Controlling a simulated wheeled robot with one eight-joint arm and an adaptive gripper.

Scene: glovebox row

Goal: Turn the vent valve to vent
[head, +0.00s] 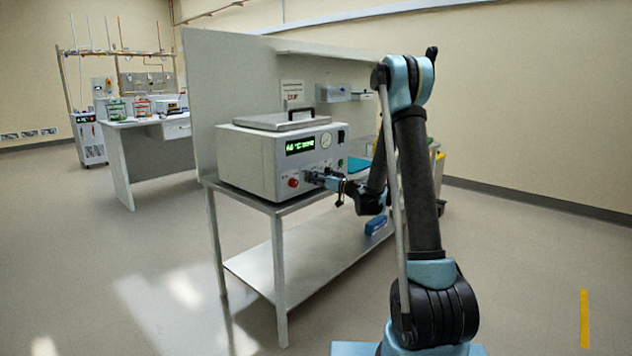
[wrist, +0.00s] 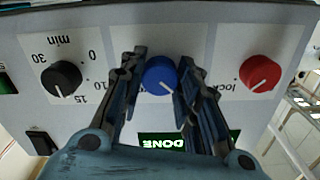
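The blue knob (wrist: 160,76) is on the front panel of a grey box-shaped unit (head: 245,162). In the wrist view the panel lettering is upside down, and the white pointer line on the blue knob slants to lower right. My gripper (wrist: 161,66) has one finger on each side of this knob, with the fingertips closed in against its sides. No label for the blue knob is readable; the fingers cover part of the panel around it. In the head view my gripper (head: 314,178) is at the panel and hides the knob.
A red knob (wrist: 260,73) marked "lock" and a black minute dial (wrist: 62,79) flank the blue knob. A green display (wrist: 163,142) reads DONE. The unit stands on a metal table (head: 279,209) with a back panel (head: 205,100). Open floor lies in front.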

